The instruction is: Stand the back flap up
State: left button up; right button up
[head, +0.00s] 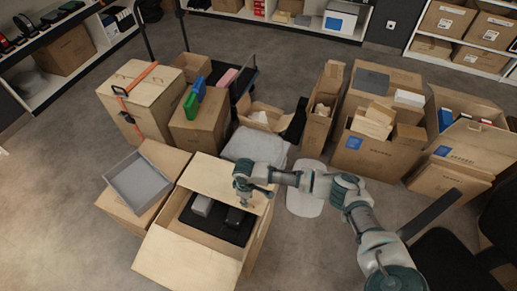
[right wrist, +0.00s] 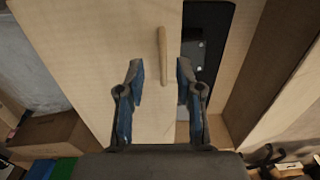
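An open carton (head: 250,262) stands at the lower middle of the head view, with a black insert (head: 215,222) inside. Its back flap (head: 212,172) is a pale panel on the far side of the opening; its exact tilt is hard to tell. In the right wrist view the pale panel (right wrist: 90,50) fills the left and middle, with a thin wooden bar (right wrist: 163,50) on it. My right gripper (head: 248,198) is over the flap's right part. It is open in the right wrist view (right wrist: 159,68), the bar ahead of and between its fingers. My left gripper is not in view.
The front flap (head: 180,262) is folded outward. A grey tray (head: 138,182) on a carton stands at the left. A grey packet (head: 255,147) lies behind the flap. Other cartons (head: 200,118) crowd the back; floor is free at the lower left.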

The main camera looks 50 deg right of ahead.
jog(key=shift+a+f+b, duration=0.1)
jog(key=shift+f+b, duration=0.2)
jog(key=shift+f, duration=0.35)
jog(key=shift+a+r, duration=0.15)
jog(key=shift+r, duration=0.15)
jog(key=shift+f, duration=0.85)
grip_shut()
